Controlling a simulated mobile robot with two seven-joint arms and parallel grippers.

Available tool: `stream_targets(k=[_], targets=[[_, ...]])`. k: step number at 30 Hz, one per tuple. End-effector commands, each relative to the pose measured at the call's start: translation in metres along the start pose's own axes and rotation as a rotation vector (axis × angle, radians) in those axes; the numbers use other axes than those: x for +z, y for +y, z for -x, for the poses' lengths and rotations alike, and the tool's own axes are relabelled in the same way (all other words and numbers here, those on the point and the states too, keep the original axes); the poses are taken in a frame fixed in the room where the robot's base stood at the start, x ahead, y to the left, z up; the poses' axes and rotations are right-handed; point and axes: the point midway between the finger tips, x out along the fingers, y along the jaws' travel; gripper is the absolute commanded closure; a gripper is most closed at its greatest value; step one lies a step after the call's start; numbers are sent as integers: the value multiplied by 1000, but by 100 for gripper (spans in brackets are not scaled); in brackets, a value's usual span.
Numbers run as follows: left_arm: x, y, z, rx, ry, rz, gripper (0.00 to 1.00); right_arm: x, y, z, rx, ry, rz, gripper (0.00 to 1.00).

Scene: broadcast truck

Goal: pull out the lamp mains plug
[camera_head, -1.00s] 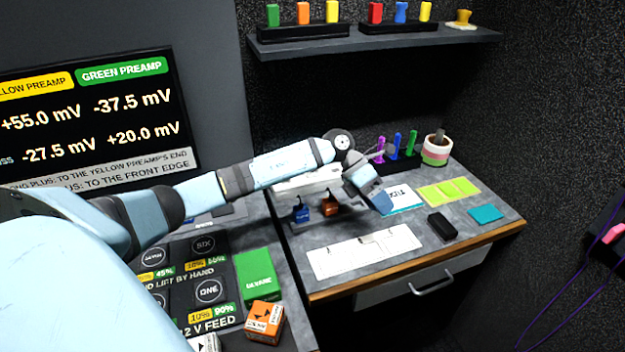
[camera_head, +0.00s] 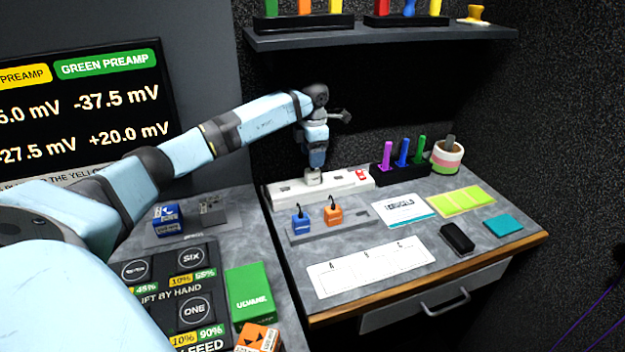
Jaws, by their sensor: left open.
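A white mains strip (camera_head: 350,181) with a red switch (camera_head: 361,175) at its right end lies along the back of the right-hand bench. My left gripper (camera_head: 314,171) points down over the strip's middle, at the end of the arm from the left. A small pale block (camera_head: 313,179) shows right under it on the strip; it may be the lamp plug, but I cannot tell it from the fingertips. The fingers are too small to make out; the gripper is open. My right gripper is out of view.
In front of the strip, a blue block (camera_head: 299,223) and an orange block (camera_head: 333,215) stand on a grey base. Purple, blue and green tools (camera_head: 403,153) stand to the right. A shelf (camera_head: 380,38) hangs above.

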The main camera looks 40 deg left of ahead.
Motion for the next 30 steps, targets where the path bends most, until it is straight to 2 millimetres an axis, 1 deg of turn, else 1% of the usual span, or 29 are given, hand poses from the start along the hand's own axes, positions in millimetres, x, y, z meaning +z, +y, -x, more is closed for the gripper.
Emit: stream_targets(k=[1, 8, 13, 16, 18, 24, 29, 30], targets=[[0, 0, -5, -1, 0, 0, 38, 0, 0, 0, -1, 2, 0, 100], [0, 0, -19, -2, 0, 0, 38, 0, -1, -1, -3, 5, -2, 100], [0, 0, -44, -3, 1, -1, 38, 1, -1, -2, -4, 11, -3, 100], [0, 0, -58, -2, 1, -1, 38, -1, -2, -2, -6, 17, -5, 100], [0, 0, -62, -1, -1, 0, 38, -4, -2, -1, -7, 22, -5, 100], [0, 0, -62, -1, -2, 0, 38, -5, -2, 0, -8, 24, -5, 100], [0, 0, -62, -1, -1, -1, 75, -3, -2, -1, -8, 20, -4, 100], [0, 0, -62, -1, -1, -1, 84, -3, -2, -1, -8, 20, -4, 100]])
